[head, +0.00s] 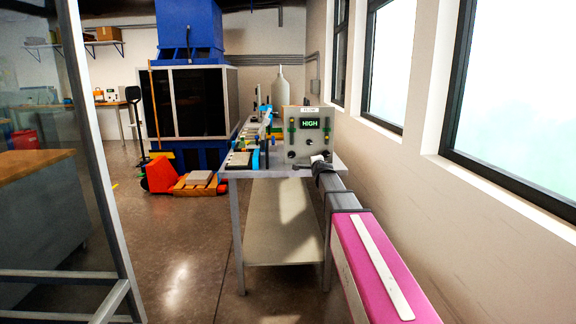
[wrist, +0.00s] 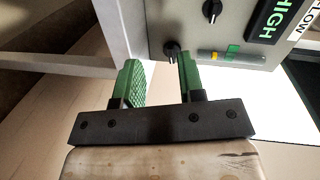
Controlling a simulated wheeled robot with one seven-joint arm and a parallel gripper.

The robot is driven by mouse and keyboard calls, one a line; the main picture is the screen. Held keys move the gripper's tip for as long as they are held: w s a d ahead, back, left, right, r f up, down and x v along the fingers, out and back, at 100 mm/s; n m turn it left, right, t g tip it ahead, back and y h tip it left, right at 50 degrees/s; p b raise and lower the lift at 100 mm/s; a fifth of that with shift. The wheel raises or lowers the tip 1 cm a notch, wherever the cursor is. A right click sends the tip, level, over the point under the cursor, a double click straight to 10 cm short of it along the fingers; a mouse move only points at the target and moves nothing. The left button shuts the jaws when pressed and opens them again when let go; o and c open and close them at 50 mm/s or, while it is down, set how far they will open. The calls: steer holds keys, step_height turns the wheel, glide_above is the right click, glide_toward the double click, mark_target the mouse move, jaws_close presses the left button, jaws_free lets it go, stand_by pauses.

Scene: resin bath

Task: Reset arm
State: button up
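My gripper (wrist: 160,78) shows its two green fingers apart, with nothing between them, in the wrist view. In the head view it is a small dark shape (head: 322,163) at the end of my outstretched arm, by the right front corner of the table, and its fingers are hard to make out there. A grey control panel (head: 308,154) with a green "HIGH" display stands close by on the table. The panel also fills the upper right of the wrist view (wrist: 215,35). One black knob (wrist: 171,50) appears just beyond the right fingertip; I cannot tell if they touch.
The metal table (head: 238,174) has a lower shelf (head: 283,225) and holds several items behind the panel. A windowed wall (head: 440,200) runs close along the right. A glass-panelled frame (head: 95,150) stands at the left. An orange pallet truck (head: 160,175) stands farther back. The floor between is clear.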

steer(key=s+a+f+n+g, duration=0.2)
steer(key=s+f+n+g, duration=0.6)
steer(key=s+f, duration=1.2)
steer(key=s+f+n+g, duration=0.4)
steer(key=s+f, duration=0.2)
steer(key=s, duration=0.5)
steer(key=s+d+f+n+g, duration=0.1)
steer(key=s+f+n+g, duration=0.2)
steer(key=s, duration=0.9)
step_height(320, 180, down, 4)
steer(key=shift+s+d+r+n+g+h, duration=0.2)
steer(key=shift+d+n+g+h, duration=0.15)
steer(key=shift+g, duration=0.25)
